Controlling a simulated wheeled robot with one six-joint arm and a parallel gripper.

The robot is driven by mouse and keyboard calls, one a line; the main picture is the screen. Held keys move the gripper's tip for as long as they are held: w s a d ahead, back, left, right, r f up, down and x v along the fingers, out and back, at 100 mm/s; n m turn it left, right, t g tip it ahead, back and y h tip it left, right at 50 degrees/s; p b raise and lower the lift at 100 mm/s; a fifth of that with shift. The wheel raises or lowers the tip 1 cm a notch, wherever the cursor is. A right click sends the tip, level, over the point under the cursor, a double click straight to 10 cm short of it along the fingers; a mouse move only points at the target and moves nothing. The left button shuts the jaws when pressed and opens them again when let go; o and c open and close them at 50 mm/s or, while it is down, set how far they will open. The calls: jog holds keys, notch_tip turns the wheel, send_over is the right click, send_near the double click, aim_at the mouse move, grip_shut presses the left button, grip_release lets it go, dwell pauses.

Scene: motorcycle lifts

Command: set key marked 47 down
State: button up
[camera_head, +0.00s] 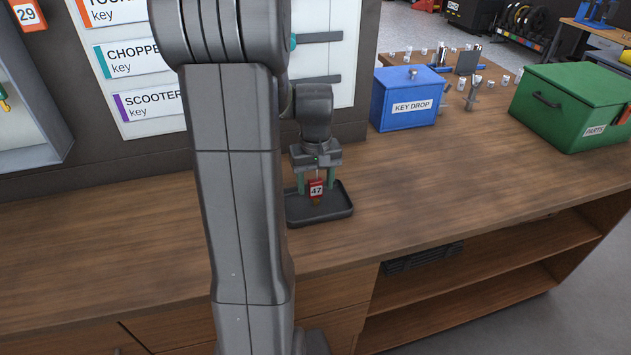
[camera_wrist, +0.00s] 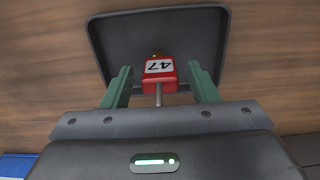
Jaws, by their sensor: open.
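The key marked 47 (camera_head: 316,188) has a red tag with a white label, and a small orange-brown part shows below the tag. It is at the black tray (camera_head: 335,212) on the wooden counter. In the wrist view the red key (camera_wrist: 160,70) sits between the two green fingers, with a gap on each side, and the tray rim (camera_wrist: 225,45) surrounds it. My gripper (camera_head: 316,186) is open around the key, pointing down over the tray; it also shows in the wrist view (camera_wrist: 160,82). I cannot tell whether the key touches the tray floor.
A blue key drop box (camera_head: 405,98) and a green parts box (camera_head: 570,108) stand to the right on the counter. A key board (camera_head: 120,65) with labels is on the wall at left. The counter (camera_head: 430,190) right of the tray is clear.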

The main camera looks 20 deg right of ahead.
notch_tip(320, 180, up, 12)
jog(key=shift+r, duration=0.2)
